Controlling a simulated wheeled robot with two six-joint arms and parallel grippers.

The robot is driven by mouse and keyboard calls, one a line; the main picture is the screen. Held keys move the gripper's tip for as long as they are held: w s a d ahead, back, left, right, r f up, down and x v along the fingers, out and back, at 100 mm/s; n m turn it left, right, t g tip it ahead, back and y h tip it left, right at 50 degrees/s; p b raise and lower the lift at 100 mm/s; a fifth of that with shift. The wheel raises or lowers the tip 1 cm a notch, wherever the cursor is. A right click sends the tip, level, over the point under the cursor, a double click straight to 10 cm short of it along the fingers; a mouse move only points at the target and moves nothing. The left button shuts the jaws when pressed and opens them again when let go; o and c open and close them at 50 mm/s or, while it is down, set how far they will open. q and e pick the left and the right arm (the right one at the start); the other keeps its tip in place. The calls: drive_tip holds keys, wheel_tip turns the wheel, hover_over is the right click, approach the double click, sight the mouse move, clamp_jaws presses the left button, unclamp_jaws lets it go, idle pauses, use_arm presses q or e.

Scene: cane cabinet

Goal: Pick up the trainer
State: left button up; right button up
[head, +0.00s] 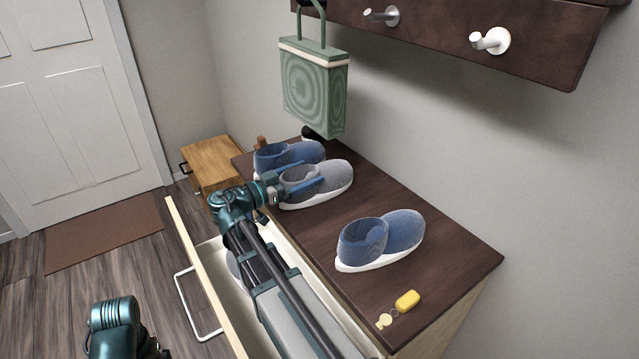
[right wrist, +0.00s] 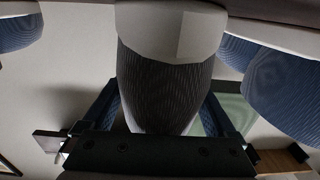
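Three blue-grey slip-on trainers with white soles are on the dark cabinet top. The middle trainer (head: 333,178) has my right gripper (head: 304,173) at its heel end, one blue finger on each side. In the right wrist view a trainer (right wrist: 165,75) fills the middle, between the two spread fingers (right wrist: 162,108); whether they touch it is unclear. It appears to rest on the cabinet top. Another trainer (head: 305,151) stands close behind it, and a third trainer (head: 405,232) stands nearer, to the right. Part of my left arm shows at lower left; its gripper is not seen.
A drawer (head: 187,240) is pulled out below my right arm. A yellow key fob (head: 407,299) lies near the cabinet's front edge. A green bag (head: 313,90) hangs from the hook rack (head: 440,25) above. A wooden stool (head: 212,163) stands beyond. Cabinet top is clear between middle and right trainers.

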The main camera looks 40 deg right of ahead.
drive_tip(key=c, duration=0.6)
drive_tip(key=shift+r, duration=0.15)
drive_tip(key=shift+r+p, duration=0.55)
drive_tip(key=shift+p, duration=0.1)
wheel_tip(320, 180, up, 3)
drive_tip(key=p, duration=0.3)
drive_tip(key=shift+a, duration=0.1)
drive_tip(key=a, duration=0.6)
drive_tip(key=w+a, duration=0.1)
drive_tip(key=a, duration=1)
drive_tip(key=shift+w+a+f+b, duration=0.3)
drive_tip(key=shift+a+f+b, duration=0.1)
